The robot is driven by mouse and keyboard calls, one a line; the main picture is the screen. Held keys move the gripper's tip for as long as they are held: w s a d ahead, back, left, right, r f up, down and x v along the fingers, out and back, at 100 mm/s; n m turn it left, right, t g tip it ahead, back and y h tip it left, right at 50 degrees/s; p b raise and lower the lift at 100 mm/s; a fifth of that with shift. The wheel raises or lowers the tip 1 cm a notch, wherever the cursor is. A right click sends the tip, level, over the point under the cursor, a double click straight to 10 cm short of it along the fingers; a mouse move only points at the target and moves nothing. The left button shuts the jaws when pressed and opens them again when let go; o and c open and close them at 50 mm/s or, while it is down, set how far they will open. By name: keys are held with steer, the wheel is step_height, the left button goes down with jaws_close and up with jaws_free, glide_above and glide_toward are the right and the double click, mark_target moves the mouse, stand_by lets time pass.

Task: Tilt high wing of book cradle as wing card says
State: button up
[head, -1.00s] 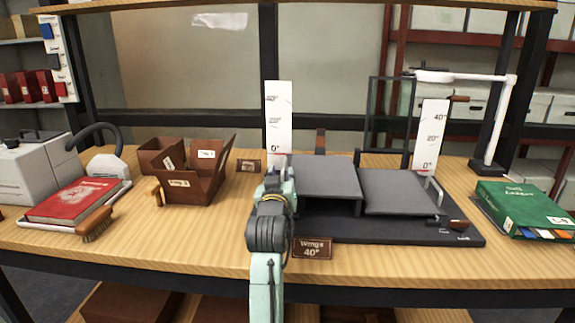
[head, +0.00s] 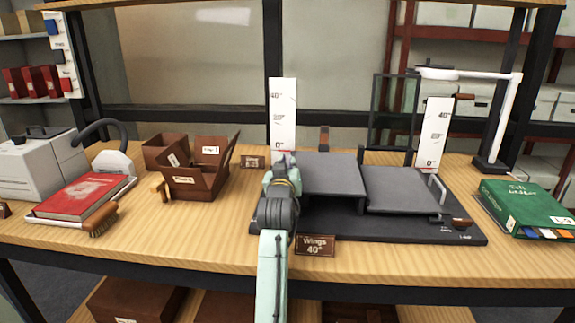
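The book cradle (head: 378,230) stands on the table, a dark base with two grey wings. The left wing (head: 333,173) sits higher than the right wing (head: 402,190); both look about flat. A white scale (head: 283,112) stands behind the left wing and another scale (head: 433,130) behind the right, each with 0° low and 40° higher up. The wing card (head: 315,246) at the front edge reads "Wings 40°". My gripper (head: 281,162) is at the left edge of the high wing, in front of the left scale. My arm hides its fingers, so contact and opening do not show.
A green book (head: 528,208) lies at the right, beside a white lamp stand (head: 503,125). At the left are a red book (head: 85,196) on a tray, a brush (head: 101,219) and brown boxes (head: 195,183). Bare table lies left of the cradle.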

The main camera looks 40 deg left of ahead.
jaws_close()
stand_by(0.3)
steer(key=shift+r, duration=0.1)
steer(key=shift+r, duration=0.55)
steer(key=w+d+r+m+p, duration=0.2)
steer(key=d+r+m, duration=0.1)
steer(key=r+m, duration=0.1)
steer(key=w+d+r+m+p, duration=0.1)
steer(key=d+r+m+p, duration=0.2)
steer(key=r, duration=0.4)
steer(key=shift+w+d+r+m, duration=0.15)
steer(key=shift+w+r+m, duration=0.1)
steer(key=shift+w+m, duration=0.2)
